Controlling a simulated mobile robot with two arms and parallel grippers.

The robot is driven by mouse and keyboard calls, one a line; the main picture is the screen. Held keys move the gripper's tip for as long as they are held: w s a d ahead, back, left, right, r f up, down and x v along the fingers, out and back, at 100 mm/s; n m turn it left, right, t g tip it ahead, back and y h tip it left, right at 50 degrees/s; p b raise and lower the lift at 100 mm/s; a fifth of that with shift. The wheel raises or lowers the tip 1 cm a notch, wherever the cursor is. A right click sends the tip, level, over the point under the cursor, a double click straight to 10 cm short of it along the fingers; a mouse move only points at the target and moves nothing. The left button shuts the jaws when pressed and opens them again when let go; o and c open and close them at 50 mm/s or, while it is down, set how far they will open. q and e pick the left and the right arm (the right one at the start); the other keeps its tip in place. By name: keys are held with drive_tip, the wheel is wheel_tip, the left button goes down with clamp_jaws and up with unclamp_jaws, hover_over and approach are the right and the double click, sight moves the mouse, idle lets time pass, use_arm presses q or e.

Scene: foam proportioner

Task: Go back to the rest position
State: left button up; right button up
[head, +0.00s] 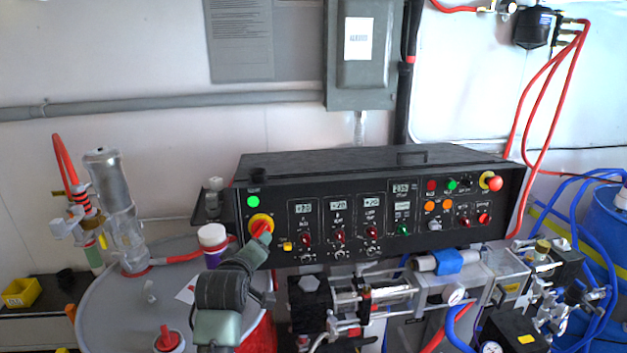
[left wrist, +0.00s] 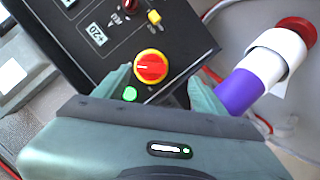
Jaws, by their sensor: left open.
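The control panel (head: 400,215) is a black box with several lamps, displays and knobs. At its left end is a red rotary knob on a yellow ring (head: 261,223). My left gripper (head: 258,246) is just in front of this knob and hides part of it. In the left wrist view the two green fingers of my left gripper (left wrist: 160,84) are spread apart with nothing held. The red knob (left wrist: 151,66) shows between and just beyond the fingertips. Whether a finger touches it cannot be told. My right gripper is in neither view.
A grey drum (head: 110,310) stands at left, below a clear cylinder (head: 124,220) with red hoses. A white and purple container (head: 213,240) is close beside my left gripper. Pipes and valves (head: 375,295) crowd the space below the panel. A blue drum (head: 608,225) is at right.

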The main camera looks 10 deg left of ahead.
use_arm(q)
drive_tip(key=s+f+m+g, duration=0.5)
drive_tip(key=s+f, duration=1)
drive_tip(key=s, duration=0.3)
drive_tip(key=s+d+f+m+g+h, duration=0.1)
drive_tip(key=s+f+m+g, duration=0.25)
drive_tip(key=s, duration=0.85)
drive_tip(key=s+f+m+g, duration=0.2)
drive_tip(key=s+m, duration=0.2)
drive_tip(key=s, duration=0.8)
wheel_tip(320, 180, down, 30)
drive_tip(key=b, duration=0.6)
drive_tip(key=s+a+f+g+b, duration=0.1)
drive_tip(key=s+f+b, duration=0.2)
drive_tip(key=s+f, duration=0.6)
drive_tip(key=s+a+f+g+b, duration=0.1)
drive_tip(key=s+f+b, duration=0.2)
drive_tip(key=s+f, duration=0.6)
wheel_tip(320, 180, down, 6)
drive_tip(key=shift+s+a+r, duration=0.1)
drive_tip(key=shift+s+a, duration=0.05)
drive_tip(key=shift+a, duration=0.1)
